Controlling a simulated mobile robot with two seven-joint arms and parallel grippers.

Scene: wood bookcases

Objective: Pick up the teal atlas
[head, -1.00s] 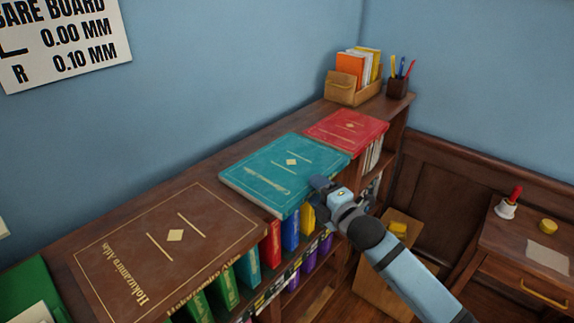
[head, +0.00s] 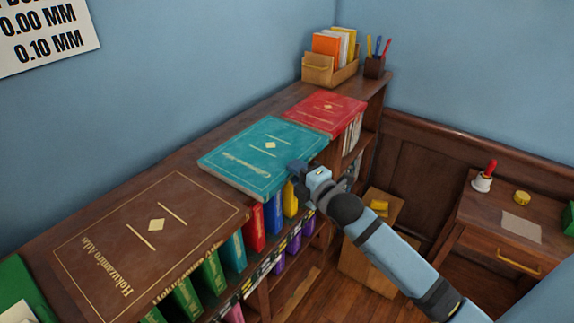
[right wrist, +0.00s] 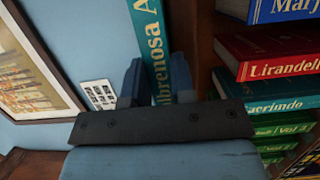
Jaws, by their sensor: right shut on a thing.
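The teal atlas (head: 262,152) is a large flat book with gold lettering and a gold diamond. In the head view it lies on top of the bookcase, between a brown and a red atlas. My right gripper (head: 297,172) is at its front right edge. In the right wrist view the teal spine (right wrist: 151,32) runs between the two fingers, and the gripper is shut on it. I see no clear gap under the atlas. My left gripper is not in view.
The brown atlas (head: 150,240) lies to the left and the red atlas (head: 326,111) just behind to the right. A wooden file box (head: 328,70) and a pen cup (head: 375,66) stand at the far end.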

